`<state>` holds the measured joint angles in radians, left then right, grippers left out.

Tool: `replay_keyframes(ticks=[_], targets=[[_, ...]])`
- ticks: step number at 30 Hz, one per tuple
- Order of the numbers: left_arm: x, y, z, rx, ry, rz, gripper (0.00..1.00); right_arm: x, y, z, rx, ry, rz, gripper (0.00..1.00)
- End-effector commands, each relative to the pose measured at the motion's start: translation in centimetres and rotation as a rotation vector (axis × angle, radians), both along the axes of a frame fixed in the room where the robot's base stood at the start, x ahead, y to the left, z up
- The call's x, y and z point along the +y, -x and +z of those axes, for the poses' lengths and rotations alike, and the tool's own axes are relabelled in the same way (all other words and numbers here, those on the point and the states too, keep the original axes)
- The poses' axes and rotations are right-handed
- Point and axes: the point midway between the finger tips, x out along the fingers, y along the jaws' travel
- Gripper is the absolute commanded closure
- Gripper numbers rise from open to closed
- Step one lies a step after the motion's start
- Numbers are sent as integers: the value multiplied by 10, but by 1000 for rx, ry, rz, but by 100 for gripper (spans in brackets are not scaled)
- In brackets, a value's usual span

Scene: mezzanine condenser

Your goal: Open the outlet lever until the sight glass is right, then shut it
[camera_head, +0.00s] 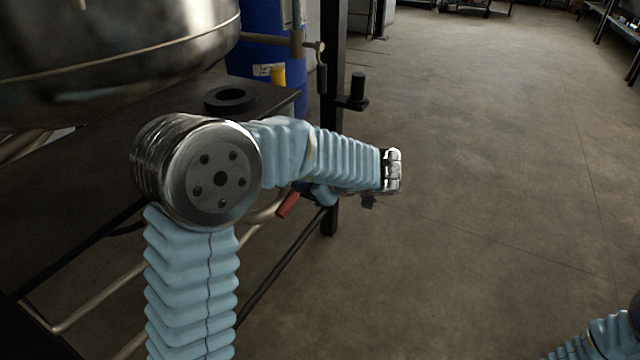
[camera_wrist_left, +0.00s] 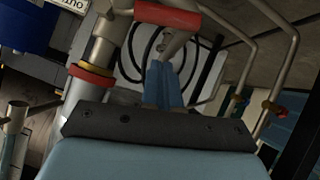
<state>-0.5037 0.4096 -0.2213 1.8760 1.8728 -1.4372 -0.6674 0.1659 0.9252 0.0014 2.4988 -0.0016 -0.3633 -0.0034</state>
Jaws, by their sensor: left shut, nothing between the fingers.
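A red-handled lever (camera_wrist_left: 168,14) shows at the top of the left wrist view, its grey metal arm running down from the red grip. Its red grip (camera_head: 288,205) also shows in the head view, below my left forearm. My left gripper (camera_wrist_left: 162,68) is shut and empty, its blue fingers pointing at the lever's arm; whether they touch it I cannot tell. In the head view the left gripper (camera_head: 324,194) is partly hidden under my wrist, just right of the red grip. I cannot make out the sight glass or its level. My right gripper is out of view.
A steel vessel (camera_head: 120,45) hangs over a dark table (camera_head: 165,105) with a black ring (camera_head: 229,99) on it. A blue drum (camera_head: 258,45) and a black post (camera_head: 333,70) stand behind. In the left wrist view, pipes flank the fingers.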

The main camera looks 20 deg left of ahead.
Motion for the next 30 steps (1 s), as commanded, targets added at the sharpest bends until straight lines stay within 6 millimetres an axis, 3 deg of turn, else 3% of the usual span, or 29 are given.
replay_keyframes(ticks=[4,12,30], targets=[[24,-6,-19,2,-1,1,100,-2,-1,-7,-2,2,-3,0],[27,-15,-48,-1,-2,0,100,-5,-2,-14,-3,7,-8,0],[28,-22,-54,-19,0,0,100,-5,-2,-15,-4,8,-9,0]])
